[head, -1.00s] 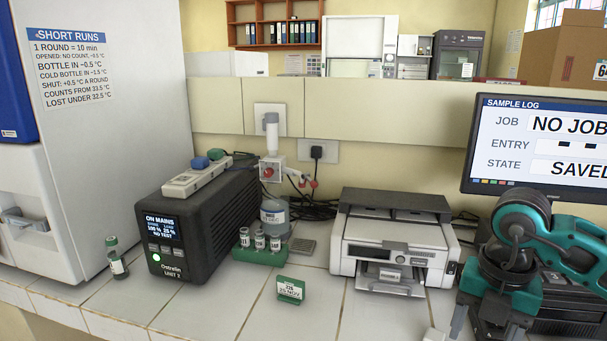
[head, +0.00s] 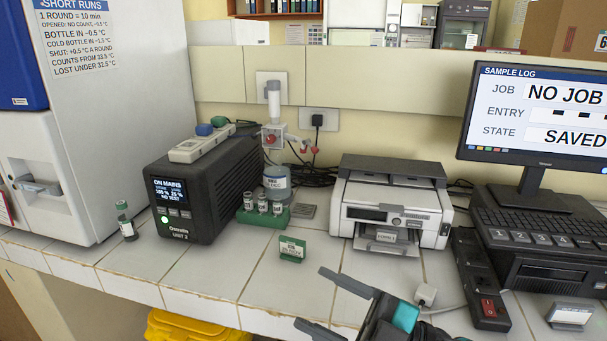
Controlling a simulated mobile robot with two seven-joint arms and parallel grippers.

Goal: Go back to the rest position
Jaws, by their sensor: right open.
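My right gripper (head: 310,297) shows at the bottom, right of centre, with its two dark fingers spread apart, pointing left. Nothing is between them. It is over the front edge of the tiled bench, and most of its arm is below the picture. My left gripper is out of view.
The bench (head: 205,283) holds a black power unit (head: 198,200), a green rack of vials (head: 262,214), a small green sign (head: 292,249), a printer (head: 390,212), a lone vial (head: 126,222) and a power strip (head: 482,285). A monitor (head: 545,115) stands right. A yellow object (head: 195,328) is below the edge.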

